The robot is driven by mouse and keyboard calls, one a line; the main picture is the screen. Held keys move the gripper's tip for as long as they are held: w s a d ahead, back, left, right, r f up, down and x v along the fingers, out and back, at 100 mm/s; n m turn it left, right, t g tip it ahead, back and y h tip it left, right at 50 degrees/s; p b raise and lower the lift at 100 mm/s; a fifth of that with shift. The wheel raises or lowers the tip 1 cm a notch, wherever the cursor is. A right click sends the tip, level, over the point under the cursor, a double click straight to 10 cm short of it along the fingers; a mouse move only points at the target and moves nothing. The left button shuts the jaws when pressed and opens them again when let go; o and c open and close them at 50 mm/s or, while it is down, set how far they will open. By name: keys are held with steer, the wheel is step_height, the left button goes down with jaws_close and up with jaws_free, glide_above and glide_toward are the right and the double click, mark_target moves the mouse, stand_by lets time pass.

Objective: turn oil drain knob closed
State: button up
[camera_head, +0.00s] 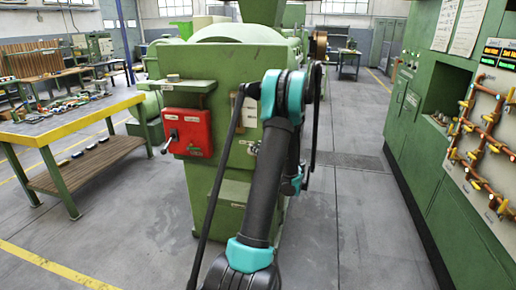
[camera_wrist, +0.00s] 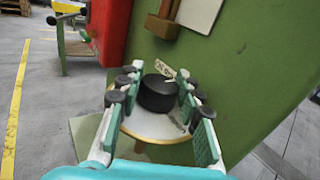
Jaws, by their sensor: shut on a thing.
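The black round knob (camera_wrist: 158,97) stands on a pale round plate with a brass-coloured rim (camera_wrist: 150,138), beside the green machine wall, in the wrist view. A small lettered tag (camera_wrist: 165,69) shows at the knob's far edge. My gripper (camera_wrist: 157,85) has one teal-padded finger on each side of the knob and is shut on it. In the head view my arm reaches to the green extruder (camera_head: 225,90). The knob and my gripper are hidden there behind my arm. I cannot tell the knob's turned angle.
A red control box (camera_head: 187,132) with a lever is left of my arm; its red side (camera_wrist: 118,30) shows in the wrist view. A workbench (camera_head: 70,122) stands left, a green control cabinet (camera_head: 405,125) right. Floor between extruder and cabinet is clear.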

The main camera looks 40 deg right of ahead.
steer(key=shift+n+y, duration=0.3)
steer(key=shift+y, duration=0.4)
steer(key=o, duration=1.2)
steer(key=s, duration=0.4)
steer(key=s+d, duration=0.1)
steer(key=s, duration=0.6)
steer(key=shift+s+d, duration=0.3)
steer(key=shift+s, duration=0.1)
